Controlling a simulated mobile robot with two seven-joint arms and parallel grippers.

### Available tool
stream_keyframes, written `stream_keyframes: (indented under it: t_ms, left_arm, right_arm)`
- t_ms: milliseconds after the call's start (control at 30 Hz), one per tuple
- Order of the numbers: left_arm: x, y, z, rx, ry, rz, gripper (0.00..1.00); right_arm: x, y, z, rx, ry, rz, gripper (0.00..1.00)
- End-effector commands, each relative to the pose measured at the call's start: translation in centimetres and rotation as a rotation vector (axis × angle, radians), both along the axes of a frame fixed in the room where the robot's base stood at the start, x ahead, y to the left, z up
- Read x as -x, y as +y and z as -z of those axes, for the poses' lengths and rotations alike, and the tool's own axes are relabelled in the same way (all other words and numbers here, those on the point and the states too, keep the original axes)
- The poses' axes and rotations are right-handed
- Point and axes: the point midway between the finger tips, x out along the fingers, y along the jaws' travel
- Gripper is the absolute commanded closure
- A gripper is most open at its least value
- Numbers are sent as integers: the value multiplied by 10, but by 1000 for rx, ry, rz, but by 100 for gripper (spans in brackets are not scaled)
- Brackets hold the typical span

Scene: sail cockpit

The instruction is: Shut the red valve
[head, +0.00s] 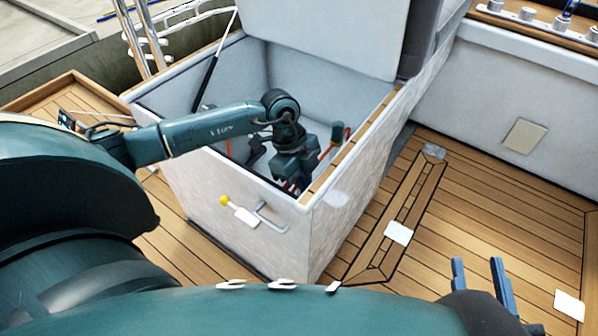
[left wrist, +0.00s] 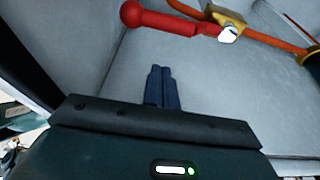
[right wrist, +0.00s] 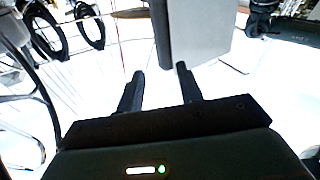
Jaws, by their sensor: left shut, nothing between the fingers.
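The red valve handle (left wrist: 172,22) shows at the top of the left wrist view, a red lever with a round knob at its left end. It joins a brass valve body (left wrist: 226,17) on an orange pipe (left wrist: 272,36). My left gripper (left wrist: 161,69) is shut and empty, its tips below the lever and apart from it in the picture. In the head view my left arm reaches into the open locker, and its own wrist hides the valve there. My right gripper (head: 477,262) is open and empty over the deck; it also shows in the right wrist view (right wrist: 160,71).
The white locker (head: 245,235) has wooden rims and a raised lid (head: 350,30), held by a dark strut (head: 210,70). A yellow-knobbed lever (head: 224,201) and a grey handle (head: 270,218) are on its outer wall. The teak deck (head: 455,215) at right is mostly clear.

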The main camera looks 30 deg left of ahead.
Motion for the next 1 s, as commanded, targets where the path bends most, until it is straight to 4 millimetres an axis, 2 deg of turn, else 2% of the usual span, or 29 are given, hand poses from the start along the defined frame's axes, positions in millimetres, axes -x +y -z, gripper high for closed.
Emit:
stream_keyframes:
  t_ms: [33,100,200,333,1000]
  left_arm:
    - [1,-4,17,2,3,0,100]
    - [1,-9,31,1,3,1,100]
    - [-2,14,23,-5,-2,-5,100]
    - [-2,28,19,-2,0,-2,100]
    - [1,40,14,-2,1,33,100]
  right_arm:
    - [-1,1,5,-11,-4,-4,64]
    - [-2,2,5,-28,-5,-9,64]
    - [-2,2,3,-44,-3,-13,64]
    - [-2,3,4,-59,3,-17,64]
    - [-3,4,-8,-54,-17,-20,64]
